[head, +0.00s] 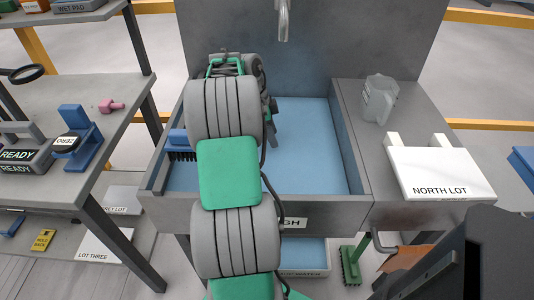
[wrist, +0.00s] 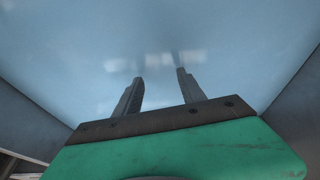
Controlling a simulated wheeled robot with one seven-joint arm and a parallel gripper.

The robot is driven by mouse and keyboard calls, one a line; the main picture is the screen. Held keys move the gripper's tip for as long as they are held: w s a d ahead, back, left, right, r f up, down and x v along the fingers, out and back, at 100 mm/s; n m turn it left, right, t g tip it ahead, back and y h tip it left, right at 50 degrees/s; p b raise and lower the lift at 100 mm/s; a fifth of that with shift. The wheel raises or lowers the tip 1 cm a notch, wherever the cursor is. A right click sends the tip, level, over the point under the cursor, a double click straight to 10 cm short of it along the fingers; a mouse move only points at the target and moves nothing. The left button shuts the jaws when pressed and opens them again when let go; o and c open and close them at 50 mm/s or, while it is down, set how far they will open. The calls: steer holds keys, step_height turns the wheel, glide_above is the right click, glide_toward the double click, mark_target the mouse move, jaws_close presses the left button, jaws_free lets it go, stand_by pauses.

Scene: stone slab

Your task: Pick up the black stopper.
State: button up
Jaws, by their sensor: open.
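My gripper (wrist: 159,76) is open in the wrist view, its two grey fingers apart with nothing between them. It points at the blue floor of the sink basin (wrist: 75,50). In the head view my arm covers the middle-left of the basin (head: 315,150) and hides most of the gripper. I cannot make out a black stopper in either view; the part of the basin behind my arm is hidden.
A blue brush (head: 178,138) with dark bristles is at the basin's left side. A tap (head: 283,18) hangs over the back. A clear jug (head: 378,98) and a white NORTH LOT box (head: 440,172) stand on the right counter. A cluttered bench (head: 85,92) is left. The basin's right half looks clear.

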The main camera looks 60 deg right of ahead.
mark_target(277, 150)
steer(key=x, duration=0.4)
steer(key=b+x, duration=0.1)
steer(key=x, duration=0.1)
steer(key=shift+w+f, duration=0.2)
steer(key=shift+f, duration=0.3)
jaws_close()
